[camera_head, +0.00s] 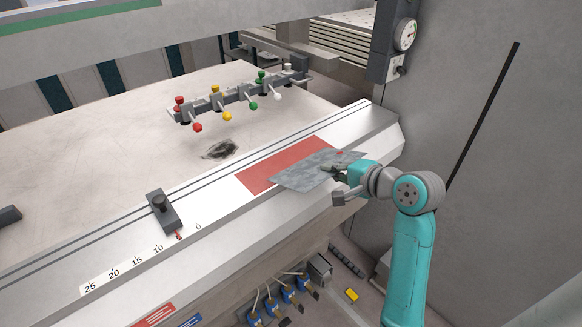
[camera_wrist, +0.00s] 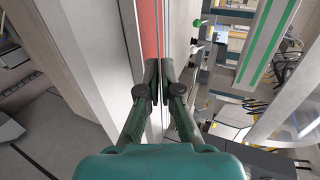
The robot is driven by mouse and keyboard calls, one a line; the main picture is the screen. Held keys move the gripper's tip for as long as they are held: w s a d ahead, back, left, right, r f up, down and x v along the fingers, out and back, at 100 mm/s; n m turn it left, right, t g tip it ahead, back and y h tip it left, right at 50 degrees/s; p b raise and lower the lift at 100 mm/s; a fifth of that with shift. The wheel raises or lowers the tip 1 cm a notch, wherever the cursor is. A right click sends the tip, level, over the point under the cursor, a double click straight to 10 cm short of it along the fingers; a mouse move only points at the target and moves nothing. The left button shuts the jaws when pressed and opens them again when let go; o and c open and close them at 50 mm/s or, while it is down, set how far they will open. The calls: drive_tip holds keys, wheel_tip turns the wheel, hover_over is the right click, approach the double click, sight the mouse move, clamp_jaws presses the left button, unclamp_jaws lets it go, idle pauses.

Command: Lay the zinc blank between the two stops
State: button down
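The zinc blank (camera_head: 305,170) is a flat, mottled grey sheet above the bed's front strip. It overlaps part of a red rectangle (camera_head: 268,168) on the bed. My gripper (camera_head: 335,173) is closed on the blank's near edge, right of its middle. In the wrist view, the fingers (camera_wrist: 160,75) are nearly together, with a thin line between them and the red area beyond. One stop (camera_head: 162,213), a dark block with a knob, stands left of the blank near the scale. I cannot clearly identify a second stop. Whether the blank touches the bed is unclear.
A bar of clamps with coloured knobs (camera_head: 240,98) stands behind the blank. A number scale (camera_head: 125,267) runs along the front left. A pillar with a gauge (camera_head: 404,36) rises at right. Clear bed lies between stop and blank.

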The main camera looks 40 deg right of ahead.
drive_tip(key=s+r, duration=0.3)
drive_tip(key=r, duration=0.4)
drive_tip(key=shift+s, duration=0.25)
idle(0.6)
